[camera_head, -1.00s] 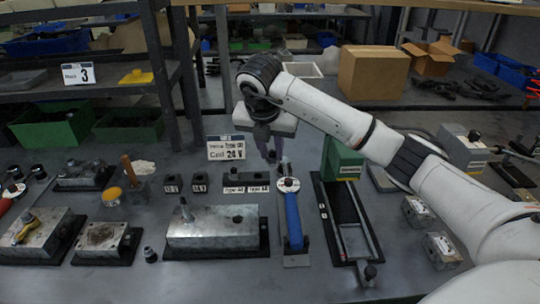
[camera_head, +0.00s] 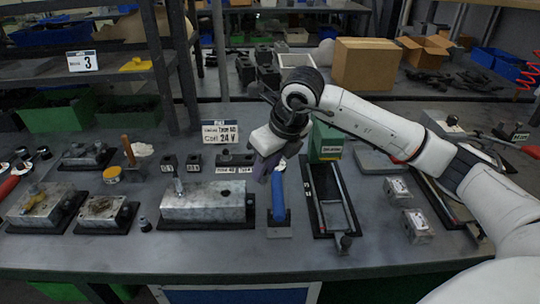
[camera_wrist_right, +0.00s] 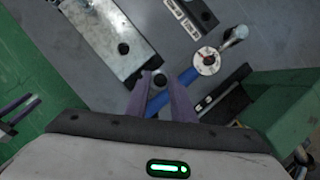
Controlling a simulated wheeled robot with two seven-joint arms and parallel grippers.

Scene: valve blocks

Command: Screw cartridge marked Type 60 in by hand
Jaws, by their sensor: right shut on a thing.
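My right gripper (camera_head: 268,176) is above the bench, just right of the silver valve block (camera_head: 203,203). In the right wrist view its purple fingers (camera_wrist_right: 163,98) are shut on a small dark round-topped part, seemingly a cartridge (camera_wrist_right: 160,80); its marking cannot be read. The block has an upright fitting (camera_head: 178,186) at its left and a dark open hole (camera_head: 226,193) at its right. The held part is apart from that hole. The labelled cartridge rack (camera_head: 236,159) is behind the block. Two spread purple fingers of my left gripper (camera_wrist_right: 20,112) show at the wrist view's left edge.
A sign (camera_head: 220,133) reads Valve Type 60, Coil 24 V. A green box (camera_head: 326,142) stands behind. Other blocks (camera_head: 38,204) sit left. The front bench strip is clear.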

